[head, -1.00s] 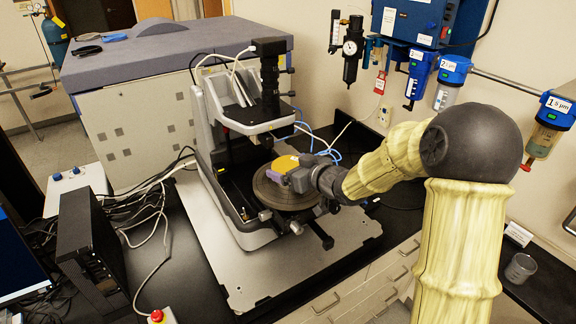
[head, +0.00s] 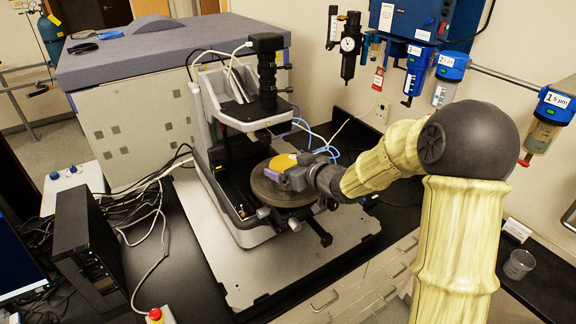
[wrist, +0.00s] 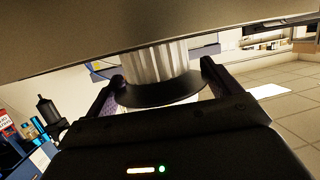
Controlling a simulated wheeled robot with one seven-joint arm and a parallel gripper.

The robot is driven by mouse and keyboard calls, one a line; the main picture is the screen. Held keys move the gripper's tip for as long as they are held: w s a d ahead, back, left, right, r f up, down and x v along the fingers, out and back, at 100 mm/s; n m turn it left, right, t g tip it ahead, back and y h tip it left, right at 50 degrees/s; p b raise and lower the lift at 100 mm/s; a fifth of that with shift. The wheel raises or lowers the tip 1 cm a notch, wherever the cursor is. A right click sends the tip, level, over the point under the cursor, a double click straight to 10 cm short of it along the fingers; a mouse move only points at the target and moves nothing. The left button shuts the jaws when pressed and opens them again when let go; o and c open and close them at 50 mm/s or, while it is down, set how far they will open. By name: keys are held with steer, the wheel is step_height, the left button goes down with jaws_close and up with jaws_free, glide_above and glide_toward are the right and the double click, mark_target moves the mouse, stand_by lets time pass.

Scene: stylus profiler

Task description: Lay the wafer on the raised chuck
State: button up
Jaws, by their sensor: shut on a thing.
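The wafer (head: 282,161) is a yellow-gold disc at the instrument's stage, partly hidden by my gripper in the head view. My gripper (head: 285,174) reaches in from the right and is shut on the wafer's near side. The chuck (head: 270,194) is a round, dark grey disc under the wafer and gripper. I cannot tell whether the wafer touches it or is a little above it. The wrist view shows my gripper's two purple-padded fingers (wrist: 160,88) on either side of a dark curved rim and a pale ribbed form, which I cannot identify for sure.
The profiler's column and black camera tube (head: 267,70) stand behind the chuck, with the measuring head (head: 251,112) overhanging close by. Knobs (head: 294,224) stick out at the stage's front. A metal base plate (head: 250,275) lies beneath. A black computer box (head: 90,250) and cables are at left.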

steer(key=shift+s, duration=0.1)
steer(key=shift+f+b, duration=0.4)
steer(key=shift+f, duration=0.1)
stand_by(0.4)
steer(key=o, duration=1.1)
steer(key=shift+o, duration=0.2)
steer(key=shift+p+v, duration=1.2)
steer(key=shift+v, duration=2.3)
